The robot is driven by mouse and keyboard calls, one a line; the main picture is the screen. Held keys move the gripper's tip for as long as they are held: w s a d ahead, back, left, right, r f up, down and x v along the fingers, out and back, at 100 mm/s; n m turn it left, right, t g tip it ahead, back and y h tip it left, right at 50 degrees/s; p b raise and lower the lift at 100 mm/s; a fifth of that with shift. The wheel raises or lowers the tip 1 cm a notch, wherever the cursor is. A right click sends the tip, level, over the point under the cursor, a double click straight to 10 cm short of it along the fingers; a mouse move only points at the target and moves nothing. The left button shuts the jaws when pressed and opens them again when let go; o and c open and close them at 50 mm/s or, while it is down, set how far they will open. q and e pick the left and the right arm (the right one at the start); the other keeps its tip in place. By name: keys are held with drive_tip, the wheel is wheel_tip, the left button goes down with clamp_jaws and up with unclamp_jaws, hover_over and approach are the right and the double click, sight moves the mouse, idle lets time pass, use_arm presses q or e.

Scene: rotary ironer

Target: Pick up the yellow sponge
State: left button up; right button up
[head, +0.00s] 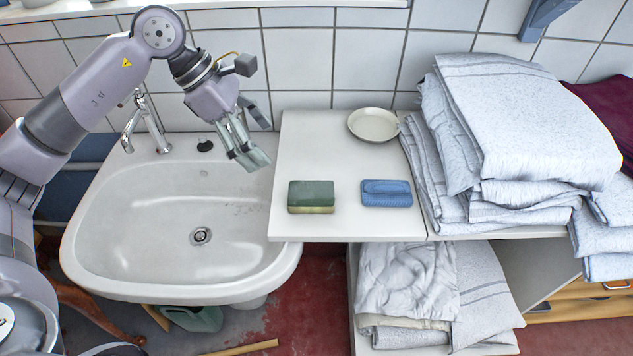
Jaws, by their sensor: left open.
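A sponge with a green top and a yellowish lower layer (311,197) lies flat near the front left of the white shelf top (330,145). The yellow shows only along its front edge. A blue sponge or cloth (386,193) lies to its right, apart from it. My left gripper (256,143) is open and empty. It hangs over the back right of the sink, pointing down, to the upper left of the green and yellow sponge and apart from it. My right gripper is not in view.
A white sink (135,235) with a chrome tap (147,125) is at the left. A shallow dish (373,124) stands at the back of the shelf top. Stacked folded linen (530,125) borders it on the right. The tiled wall closes off the back.

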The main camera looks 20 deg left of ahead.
use_arm(q)
drive_tip(key=p, duration=0.2)
approach(309, 192)
drive_tip(key=shift+s+d+f, duration=0.1)
drive_tip(key=shift+d+f, duration=0.35)
drive_tip(key=shift+f, duration=0.15)
drive_tip(key=shift+s+d+f, duration=0.1)
drive_tip(key=shift+d+f, duration=0.3)
drive_tip(key=shift+f, duration=0.25)
drive_tip(key=shift+w+d+f, duration=0.1)
drive_tip(key=shift+d+f, duration=0.15)
drive_tip(key=shift+f, duration=0.35)
drive_tip(key=shift+d+f+p, duration=0.15)
drive_tip(key=shift+p, duration=0.2)
drive_tip(key=p+x, duration=0.1)
drive_tip(key=x, duration=0.3)
drive_tip(key=shift+w+f+p, duration=0.15)
drive_tip(key=shift+w+p, duration=0.25)
drive_tip(key=shift+w, duration=0.05)
drive_tip(key=shift+d+f, duration=0.15)
drive_tip(key=shift+f, duration=0.1)
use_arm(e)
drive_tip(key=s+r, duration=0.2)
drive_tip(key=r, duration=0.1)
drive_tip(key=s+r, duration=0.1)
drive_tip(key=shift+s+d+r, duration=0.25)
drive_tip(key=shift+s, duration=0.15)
use_arm(q)
drive_tip(key=shift+c, duration=0.4)
